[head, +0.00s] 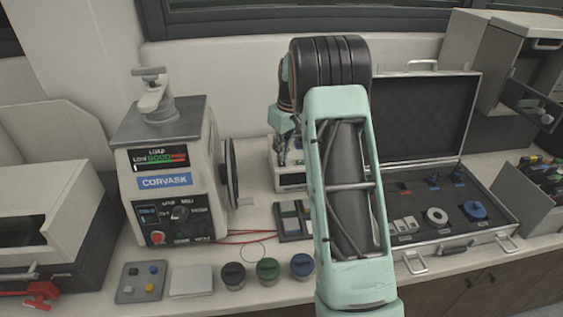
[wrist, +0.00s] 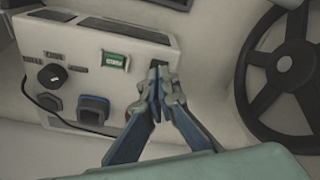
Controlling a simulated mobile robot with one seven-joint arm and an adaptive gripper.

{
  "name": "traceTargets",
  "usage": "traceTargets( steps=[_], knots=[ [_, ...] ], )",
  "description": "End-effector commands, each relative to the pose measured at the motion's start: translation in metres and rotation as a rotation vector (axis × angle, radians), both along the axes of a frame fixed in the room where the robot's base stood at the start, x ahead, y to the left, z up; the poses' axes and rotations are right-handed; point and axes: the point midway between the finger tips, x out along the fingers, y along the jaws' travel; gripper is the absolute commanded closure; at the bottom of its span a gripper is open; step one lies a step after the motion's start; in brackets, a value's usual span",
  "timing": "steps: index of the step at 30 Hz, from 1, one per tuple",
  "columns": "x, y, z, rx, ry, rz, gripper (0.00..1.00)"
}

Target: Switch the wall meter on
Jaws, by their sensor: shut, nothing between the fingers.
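A pale box-shaped unit, which I take to be the wall meter, stands against the wall. In the wrist view its front panel (wrist: 70,50) carries a small lit green display (wrist: 114,61), a black round plug or knob (wrist: 51,76) with a cable, and a blue-and-dark socket (wrist: 93,109). In the head view the unit (head: 290,180) is mostly hidden behind my arm. My gripper (wrist: 158,76) is shut and empty, its fingertips in front of the panel's right end. A small dark part shows just behind the tips. I cannot tell whether they touch, or how any switch is set.
The press (head: 160,170) stands left, its dark handwheel (head: 231,172) close to the unit; the wheel also shows in the wrist view (wrist: 284,64). An open case (head: 475,238) lies right. Several small pots, including a green one (head: 268,270), line the front edge.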

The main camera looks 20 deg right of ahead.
Motion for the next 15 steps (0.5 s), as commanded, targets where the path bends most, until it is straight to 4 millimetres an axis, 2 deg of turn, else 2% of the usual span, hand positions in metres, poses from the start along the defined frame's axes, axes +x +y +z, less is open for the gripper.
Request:
traceTargets(
  steps=[15],
  knots=[
    [-0.0001, 0.0, -0.0058, 0.0, 0.0, 0.0, 1.0]
  ],
)
